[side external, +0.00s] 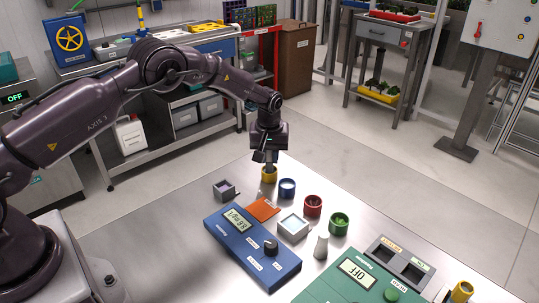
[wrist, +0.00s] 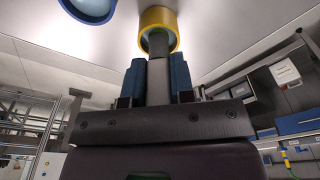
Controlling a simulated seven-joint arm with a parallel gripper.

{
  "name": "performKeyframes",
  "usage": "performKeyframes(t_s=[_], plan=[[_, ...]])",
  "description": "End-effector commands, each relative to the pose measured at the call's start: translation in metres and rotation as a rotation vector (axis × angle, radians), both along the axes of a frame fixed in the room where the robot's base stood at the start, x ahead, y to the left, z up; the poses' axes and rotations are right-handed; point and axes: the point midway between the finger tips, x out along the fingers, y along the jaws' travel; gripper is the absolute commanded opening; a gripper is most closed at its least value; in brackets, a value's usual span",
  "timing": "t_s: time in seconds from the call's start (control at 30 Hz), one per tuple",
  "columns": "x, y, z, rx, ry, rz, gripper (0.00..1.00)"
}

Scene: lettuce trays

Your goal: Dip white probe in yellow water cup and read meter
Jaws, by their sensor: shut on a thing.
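My gripper (wrist: 158,80) is shut on a grey-looking probe (wrist: 158,48) with a green band, pointing down. In the wrist view the probe's lower end is inside the rim of the yellow cup (wrist: 170,14); how deep it sits is hidden. In the side view my gripper (side external: 268,163) is right over the yellow cup (side external: 269,176). The blue meter (side external: 252,252) has a lit display (side external: 236,220) with small digits, upside down and hard to read. A green meter (side external: 362,280) has a display that seems to say OFF.
A blue cup (side external: 287,188) stands right beside the yellow one; red (side external: 313,206) and green (side external: 339,223) cups follow. An orange pad (side external: 263,209), a square white-topped dish (side external: 293,229) and a white bottle-like thing (side external: 321,246) lie nearer.

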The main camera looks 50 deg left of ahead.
Motion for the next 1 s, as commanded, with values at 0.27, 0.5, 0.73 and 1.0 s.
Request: performKeyframes(t_s=[0.27,0.5,0.73,1.0], plan=[[0.0,0.0,0.009,0.0,-0.001,0.0,0.0],[0.0,0.0,0.024,0.0,-0.001,0.0,0.0],[0.0,0.0,0.038,0.0,-0.001,0.0,0.0],[0.0,0.0,0.054,0.0,-0.001,0.0,0.0]])
